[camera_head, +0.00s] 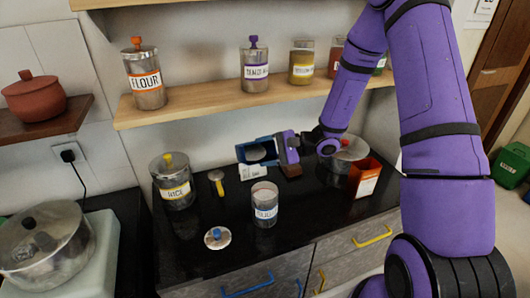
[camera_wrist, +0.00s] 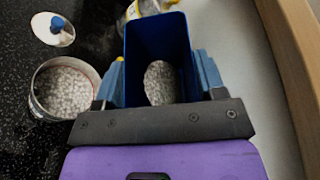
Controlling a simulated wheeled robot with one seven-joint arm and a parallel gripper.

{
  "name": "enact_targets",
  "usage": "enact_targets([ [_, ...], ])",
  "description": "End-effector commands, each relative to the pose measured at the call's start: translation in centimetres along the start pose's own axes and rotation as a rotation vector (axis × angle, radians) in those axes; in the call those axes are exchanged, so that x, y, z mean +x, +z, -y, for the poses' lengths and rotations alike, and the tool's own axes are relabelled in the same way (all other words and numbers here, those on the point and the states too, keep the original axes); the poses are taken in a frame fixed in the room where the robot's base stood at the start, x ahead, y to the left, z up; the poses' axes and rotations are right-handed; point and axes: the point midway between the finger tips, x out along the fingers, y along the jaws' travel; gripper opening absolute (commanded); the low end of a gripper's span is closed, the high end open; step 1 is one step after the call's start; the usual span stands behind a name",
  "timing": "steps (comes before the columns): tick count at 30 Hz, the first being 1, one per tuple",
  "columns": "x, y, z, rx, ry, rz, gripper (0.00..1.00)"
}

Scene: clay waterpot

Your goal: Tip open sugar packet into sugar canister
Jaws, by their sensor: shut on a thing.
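The sugar packet is a blue open-topped box (camera_head: 243,154), also in the wrist view (camera_wrist: 133,45), with white grains visible inside. My gripper (camera_head: 279,148) is shut on it, one finger on each side of the box in the wrist view (camera_wrist: 160,82). The packet is behind the sugar canister in the head view. The canister (camera_head: 264,212) stands upright and open on the black counter; its label is partly readable. The wrist view shows it (camera_wrist: 37,100) left of the packet, holding pale grains. Its lid with a blue knob (camera_head: 217,238) lies on the counter, also in the wrist view (camera_wrist: 52,30).
A red open box (camera_head: 364,180) and a metal pot (camera_head: 348,157) are to the right. A wooden shelf (camera_head: 200,108) with labelled canisters hangs above. The counter front is mostly clear.

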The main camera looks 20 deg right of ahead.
Motion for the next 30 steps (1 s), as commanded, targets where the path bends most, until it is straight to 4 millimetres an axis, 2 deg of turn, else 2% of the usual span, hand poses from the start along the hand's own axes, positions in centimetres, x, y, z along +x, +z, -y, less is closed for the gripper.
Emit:
enact_targets([
  [8, 0.0, 0.1, 0.7, 0.126, 0.054, 0.001, 0.07],
  [17, -0.1, 0.3, 0.6, 0.139, 0.06, 0.002, 0.07],
  [30, -0.3, 0.8, 2.0, 0.333, 0.14, -0.001, 0.07],
])
